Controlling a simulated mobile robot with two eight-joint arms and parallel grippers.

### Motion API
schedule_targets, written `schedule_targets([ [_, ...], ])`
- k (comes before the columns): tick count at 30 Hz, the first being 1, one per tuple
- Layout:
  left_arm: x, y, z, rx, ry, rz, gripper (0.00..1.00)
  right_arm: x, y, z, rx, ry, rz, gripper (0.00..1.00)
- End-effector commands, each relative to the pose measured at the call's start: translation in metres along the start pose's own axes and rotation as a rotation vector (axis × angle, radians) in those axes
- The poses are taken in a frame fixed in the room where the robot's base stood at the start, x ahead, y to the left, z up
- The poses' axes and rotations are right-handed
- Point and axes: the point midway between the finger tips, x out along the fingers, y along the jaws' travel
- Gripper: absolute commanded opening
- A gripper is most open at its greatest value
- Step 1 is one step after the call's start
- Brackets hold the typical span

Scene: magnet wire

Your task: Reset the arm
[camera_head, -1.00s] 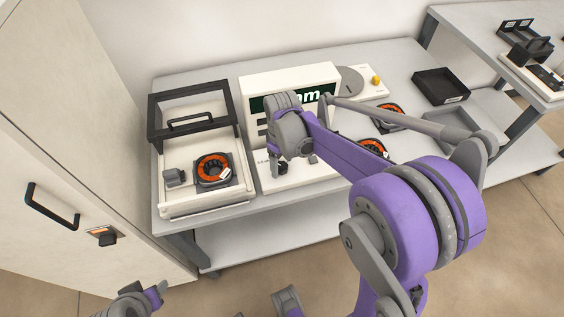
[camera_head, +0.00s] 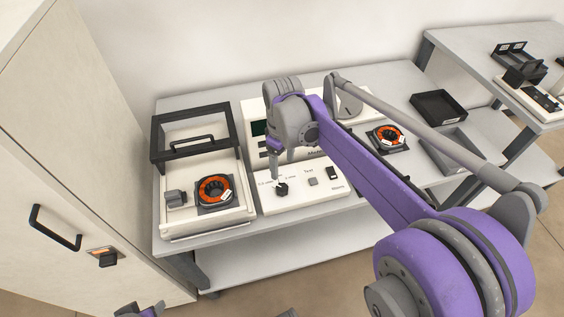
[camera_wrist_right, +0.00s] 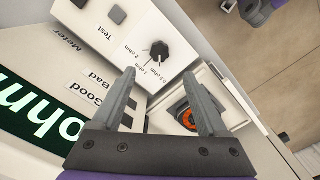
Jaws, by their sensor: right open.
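In the head view my right gripper (camera_head: 284,170) hangs above the front panel of the white meter (camera_head: 310,190), just behind its black dial knob (camera_head: 281,189). In the right wrist view the two fingers of my right gripper (camera_wrist_right: 160,75) are spread apart with nothing between them. The knob (camera_wrist_right: 159,52) is beyond the fingertips and apart from them. The meter's display (camera_wrist_right: 38,115) reads "ohm" in part; in the head view my wrist covers much of it. Small parts of my left arm (camera_head: 142,311) show at the bottom edge; its jaws cannot be made out.
A white fixture with a black frame (camera_head: 196,125) stands left of the meter and holds an orange-wound ring (camera_head: 214,188). Another ring (camera_head: 388,136) lies right of my arm. Dark tray (camera_head: 438,105) and grey tray (camera_head: 449,148) are further right. A tall cabinet (camera_head: 70,150) closes off the left.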

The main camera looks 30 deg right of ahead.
Motion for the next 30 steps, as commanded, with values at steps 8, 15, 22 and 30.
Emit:
schedule_targets([
  [8,0.000,0.000,0.000,0.000,0.000,0.000,0.50,0.000,-0.001,0.000,0.001,0.002,0.001,0.76],
  [15,-0.014,0.000,-0.010,0.000,0.006,0.000,0.50,-0.017,-0.035,0.024,0.092,0.087,0.050,0.76],
  [22,-0.037,0.000,-0.028,0.000,0.018,0.000,0.50,-0.024,-0.091,0.072,0.275,0.274,0.105,0.76],
  [30,-0.053,0.000,-0.041,0.000,0.029,0.000,0.50,-0.010,-0.127,0.106,0.419,0.437,0.110,0.76],
])
